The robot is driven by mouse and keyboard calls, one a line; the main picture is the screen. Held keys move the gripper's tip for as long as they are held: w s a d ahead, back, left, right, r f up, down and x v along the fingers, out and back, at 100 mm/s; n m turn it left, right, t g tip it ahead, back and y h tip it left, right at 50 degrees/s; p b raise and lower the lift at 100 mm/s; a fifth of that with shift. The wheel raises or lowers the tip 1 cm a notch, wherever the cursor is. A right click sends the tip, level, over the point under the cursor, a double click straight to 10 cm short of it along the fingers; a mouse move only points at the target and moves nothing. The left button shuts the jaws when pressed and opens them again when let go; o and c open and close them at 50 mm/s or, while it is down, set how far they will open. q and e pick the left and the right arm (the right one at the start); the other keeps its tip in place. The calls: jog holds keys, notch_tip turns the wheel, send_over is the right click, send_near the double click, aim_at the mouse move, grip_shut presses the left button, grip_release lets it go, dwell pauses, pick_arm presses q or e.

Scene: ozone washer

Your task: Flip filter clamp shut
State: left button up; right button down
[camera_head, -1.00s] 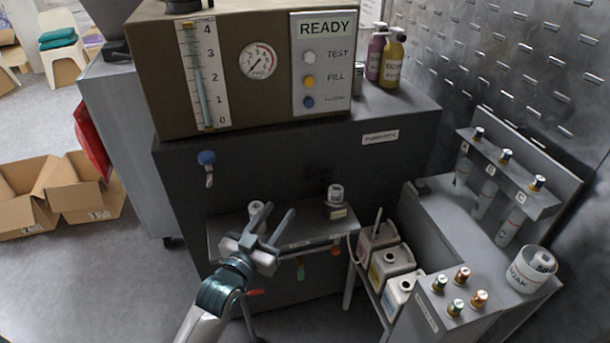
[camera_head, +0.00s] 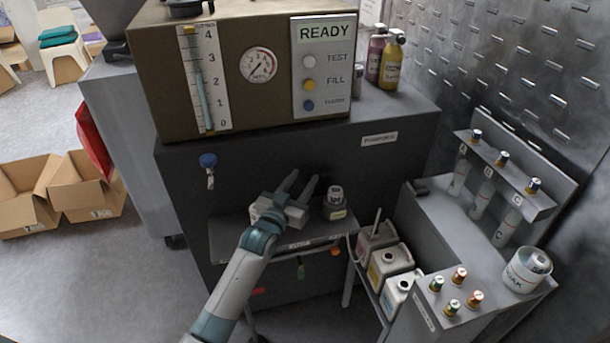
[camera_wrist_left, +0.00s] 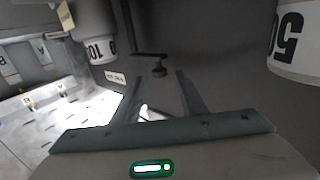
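A small dark arm with a round knob (camera_wrist_left: 158,70) shows on the dark panel in the left wrist view. It looks like the filter clamp, but its state is unclear. In the head view it is hard to make out against the dark cabinet front (camera_head: 385,175). My left gripper (camera_head: 301,182) is open and empty, its fingers pointing at the cabinet just above the shelf. In the left wrist view its two fingers (camera_wrist_left: 160,92) stand apart, with the knob beyond and between their tips. I cannot tell whether they touch it. My right gripper is not in view.
A white "50" container (camera_wrist_left: 297,45) is near on the other side. A blue-handled tap (camera_head: 208,162) is left. White jugs (camera_head: 388,265) stand lower right.

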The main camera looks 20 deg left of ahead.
pick_arm(q)
jog(key=shift+w+d, duration=0.15)
jog(key=shift+w, duration=0.9)
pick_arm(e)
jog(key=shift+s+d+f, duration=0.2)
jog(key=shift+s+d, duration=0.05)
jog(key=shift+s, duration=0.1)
pick_arm(q)
jog(key=shift+c, duration=0.3)
grip_shut()
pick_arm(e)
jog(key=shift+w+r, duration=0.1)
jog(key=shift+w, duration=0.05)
